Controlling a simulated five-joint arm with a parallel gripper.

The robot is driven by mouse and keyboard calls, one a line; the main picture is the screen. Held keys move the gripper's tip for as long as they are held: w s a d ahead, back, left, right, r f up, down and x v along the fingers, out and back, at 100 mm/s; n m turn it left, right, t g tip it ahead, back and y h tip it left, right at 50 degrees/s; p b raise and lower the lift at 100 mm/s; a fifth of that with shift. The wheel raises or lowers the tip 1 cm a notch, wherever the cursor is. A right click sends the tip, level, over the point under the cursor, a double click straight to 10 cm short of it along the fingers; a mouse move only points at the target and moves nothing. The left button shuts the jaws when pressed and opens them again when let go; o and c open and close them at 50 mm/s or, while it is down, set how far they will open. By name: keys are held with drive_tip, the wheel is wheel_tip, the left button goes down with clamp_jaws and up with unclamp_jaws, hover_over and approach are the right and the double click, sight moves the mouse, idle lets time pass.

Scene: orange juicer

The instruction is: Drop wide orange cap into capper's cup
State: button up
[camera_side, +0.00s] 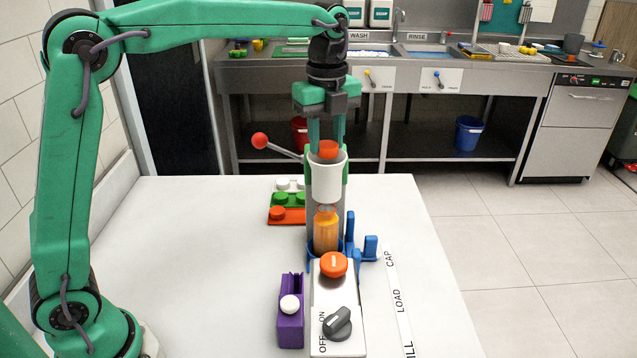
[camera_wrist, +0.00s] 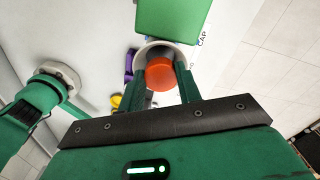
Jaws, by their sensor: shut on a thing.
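A wide orange cap (camera_side: 328,149) is between the two fingers of my gripper (camera_side: 327,135), right at the mouth of the capper's white cup (camera_side: 326,182). In the wrist view the orange cap (camera_wrist: 160,73) sits between my fingertips (camera_wrist: 160,88), with the cup's pale rim (camera_wrist: 142,54) around its far side. My gripper is shut on the cap and points straight down. I cannot tell how far the cap is inside the rim. Below the cup stands a bottle of orange juice (camera_side: 325,230) in a blue holder.
A lever with a red ball (camera_side: 260,141) sticks out left of the capper. A coloured rack (camera_side: 287,203) holds several caps. In front are a control box with an orange button (camera_side: 333,264), a grey knob (camera_side: 337,324) and a purple block (camera_side: 290,322). The table's right side is mostly clear.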

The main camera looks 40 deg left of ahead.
drive_tip(key=o, duration=1)
drive_tip(key=shift+r, duration=0.15)
drive_tip(key=shift+r, duration=2.85)
drive_tip(key=s+a+n+t, duration=0.3)
drive_tip(key=s+a+n, duration=0.1)
drive_tip(key=s+n, duration=0.8)
drive_tip(key=s+a+f+n+t, duration=0.1)
drive_tip(key=s+f+n, duration=0.2)
drive_tip(key=s, duration=0.1)
drive_tip(key=s+f+n, duration=0.3)
drive_tip(key=s, duration=0.1)
drive_tip(key=s+a+f+n+t, duration=0.1)
drive_tip(key=s+f+n, duration=0.2)
drive_tip(key=s+f, duration=0.1)
drive_tip(key=shift+s+a+n+t, duration=0.2)
drive_tip(key=shift+a+n+t, duration=0.1)
drive_tip(key=shift+a+n, duration=0.1)
